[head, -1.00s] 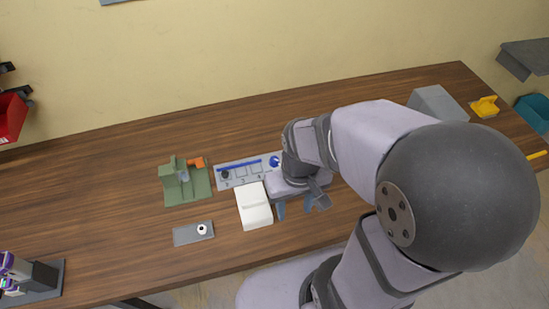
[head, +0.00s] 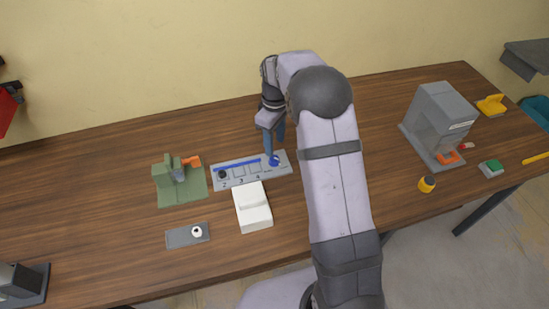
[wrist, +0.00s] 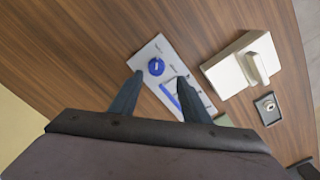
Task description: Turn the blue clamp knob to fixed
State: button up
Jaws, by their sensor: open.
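The blue clamp knob (head: 274,161) sits at the right end of a grey panel (head: 285,170) with a blue bar and numbered squares. In the wrist view the knob (wrist: 156,66) is round, with a pale mark on its face. My gripper (head: 274,146) is over the knob end of the panel, fingers pointing down. In the wrist view its open fingers (wrist: 160,77) straddle the knob's position in the picture, with nothing between them. The height gap to the knob is hard to judge. The labels beside the knob are too small to read.
A white box (head: 253,208) stands just in front of the panel. A green fixture (head: 164,178) with an orange handle is left of it. A small grey plate (head: 178,238) carries a white round part. A grey machine (head: 440,115) stands at the right.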

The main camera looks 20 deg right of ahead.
aim_at(275, 158)
jog(key=shift+w+d+f, duration=0.1)
jog(key=shift+w+f, duration=0.3)
jog(key=shift+w, duration=0.05)
jog(key=shift+f+p, duration=1.2)
jog(key=shift+f, duration=2.4)
jog(key=c, duration=1)
